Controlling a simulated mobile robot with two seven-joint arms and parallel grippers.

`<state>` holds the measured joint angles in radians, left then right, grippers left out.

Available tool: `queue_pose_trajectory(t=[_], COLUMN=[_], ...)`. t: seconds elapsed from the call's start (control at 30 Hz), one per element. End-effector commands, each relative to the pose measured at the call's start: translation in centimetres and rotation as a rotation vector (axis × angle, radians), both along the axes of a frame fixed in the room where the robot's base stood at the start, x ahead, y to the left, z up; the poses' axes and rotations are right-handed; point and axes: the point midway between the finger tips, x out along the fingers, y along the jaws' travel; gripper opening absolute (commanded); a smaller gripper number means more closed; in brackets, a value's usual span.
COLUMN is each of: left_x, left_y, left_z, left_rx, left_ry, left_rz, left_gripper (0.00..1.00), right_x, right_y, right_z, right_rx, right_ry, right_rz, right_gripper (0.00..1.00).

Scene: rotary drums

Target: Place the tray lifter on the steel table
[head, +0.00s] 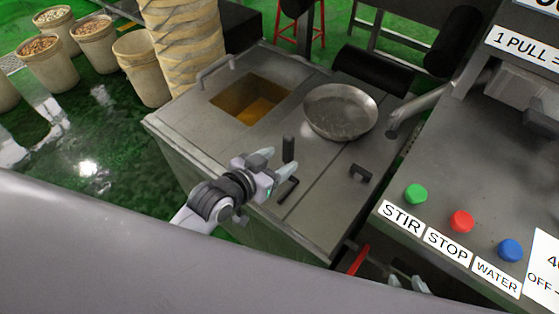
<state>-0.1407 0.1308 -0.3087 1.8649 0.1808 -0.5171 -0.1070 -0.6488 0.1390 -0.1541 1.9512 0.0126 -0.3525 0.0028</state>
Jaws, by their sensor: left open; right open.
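The steel table (325,190) is a grey metal counter in the middle of the head view. My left gripper (280,162) is open over its front left part. A dark upright grip (288,149) stands right by the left fingertips, and a short dark bar (288,190) lies just below them. These may be parts of the tray lifter, but the gripper hides how they join; I cannot tell if the fingers touch them. My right gripper (408,284) is open at the bottom edge, mostly hidden. A red piece (358,260) shows near it, partly hidden.
The table has a square opening (262,108) with orange contents, a round metal pan (340,111) and a black handle (360,172). A control panel with green, red and blue buttons (461,221) stands right. Stacked buckets (185,45) stand behind left.

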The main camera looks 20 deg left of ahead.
Motion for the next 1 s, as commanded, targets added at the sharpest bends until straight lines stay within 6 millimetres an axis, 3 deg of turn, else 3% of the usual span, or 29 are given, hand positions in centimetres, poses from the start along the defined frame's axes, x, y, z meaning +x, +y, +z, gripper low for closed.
queue_pose_trajectory(t=[0.7, 1.0], left_x=[5.4, 5.9], left_y=[-1.8, -2.0], left_z=[-3.3, -3.6], left_rx=[-0.001, -0.001], left_ry=[-0.004, -0.003], left_rz=[-0.001, -0.001], left_gripper=[0.57, 0.57], right_x=[-0.2, -0.2], right_y=[0.2, 0.3], right_z=[-1.0, -0.9], right_rx=[0.002, 0.003], right_ry=[0.007, 0.006], right_rz=[0.003, 0.004], right_gripper=[0.43, 0.43])
